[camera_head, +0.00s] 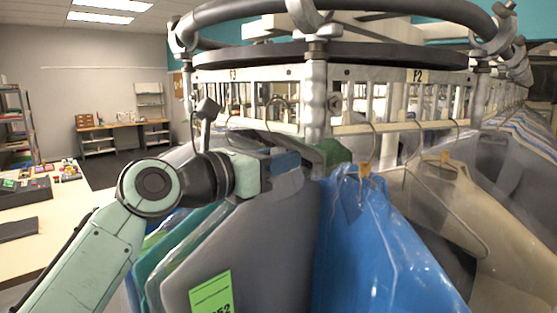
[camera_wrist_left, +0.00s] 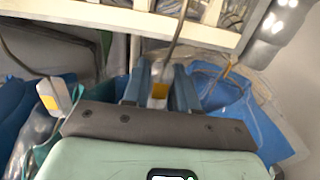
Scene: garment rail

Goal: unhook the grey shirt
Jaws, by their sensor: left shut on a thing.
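The grey shirt (camera_head: 265,235) hangs below the rail in the middle of the head view, with a bright green tag (camera_head: 211,293) low on its front. My left gripper (camera_head: 290,163) reaches in from the left at the top of this shirt. The metal hanger hook (camera_wrist_left: 181,38) rises from there to the rail. The shirt's collar is hidden behind the gripper. My right gripper is not in view.
The white slotted rail (camera_head: 400,124) runs overhead, close above my gripper. A blue plastic-covered garment (camera_head: 365,245) hangs directly right of the grey shirt; beige garments (camera_head: 440,195) hang farther right. Teal garments (camera_head: 150,255) hang to the left. A table (camera_head: 60,215) stands at left.

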